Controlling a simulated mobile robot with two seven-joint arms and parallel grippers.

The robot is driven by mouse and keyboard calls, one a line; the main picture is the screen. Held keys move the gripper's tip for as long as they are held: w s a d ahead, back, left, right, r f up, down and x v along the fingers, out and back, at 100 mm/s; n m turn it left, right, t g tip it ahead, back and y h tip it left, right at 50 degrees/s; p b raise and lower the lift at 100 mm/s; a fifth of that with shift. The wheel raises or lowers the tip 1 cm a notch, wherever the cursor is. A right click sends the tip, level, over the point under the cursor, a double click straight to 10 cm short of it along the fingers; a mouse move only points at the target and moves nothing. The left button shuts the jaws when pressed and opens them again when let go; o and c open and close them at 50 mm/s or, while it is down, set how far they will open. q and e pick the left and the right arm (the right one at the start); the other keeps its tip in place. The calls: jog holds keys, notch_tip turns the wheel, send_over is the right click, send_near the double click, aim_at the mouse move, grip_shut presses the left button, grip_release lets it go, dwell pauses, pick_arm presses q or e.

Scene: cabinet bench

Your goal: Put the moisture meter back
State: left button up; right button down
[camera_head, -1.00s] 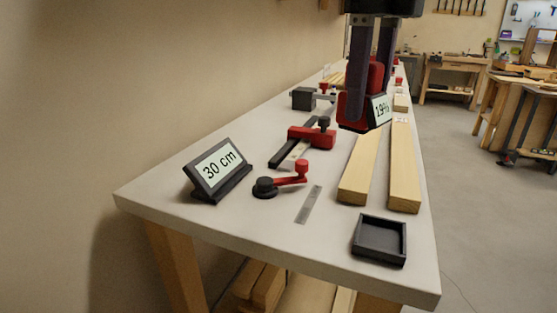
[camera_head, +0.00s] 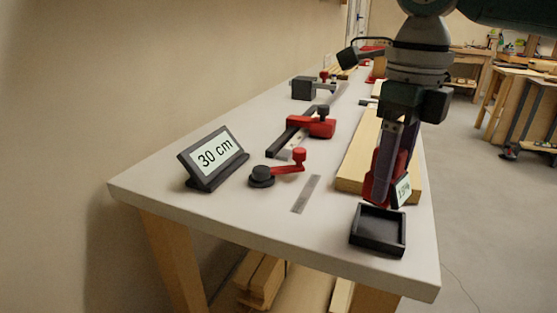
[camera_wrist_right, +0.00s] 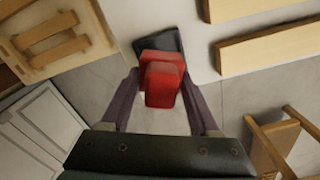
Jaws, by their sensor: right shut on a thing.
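The moisture meter (camera_head: 373,188) is red and black with a pale display reading about 19%. My right gripper (camera_head: 388,172) points down and is shut on it, holding it just behind and above the dark square tray (camera_head: 378,251) near the bench's front right corner. In the right wrist view the red meter (camera_wrist_right: 162,88) sits between the two fingers, and the dark tray (camera_wrist_right: 172,36) shows partly behind it. The tray looks empty in the head view. I cannot tell the exact gap between meter and tray. My left gripper is not in view.
The bench's right edge is close to the tray.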

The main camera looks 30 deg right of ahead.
notch_tip(320, 180, down, 4)
jog(key=shift+f, duration=0.1)
jog(key=shift+b, duration=0.3)
jog(key=shift+f, duration=0.2)
jog(key=shift+c, duration=0.6)
grip_release()
jog(key=shift+r, duration=0.1)
jog(key=shift+r, duration=0.3)
notch_tip(320, 180, up, 12)
jog(key=shift+f+p, duration=0.15)
jog(key=shift+p, duration=0.8)
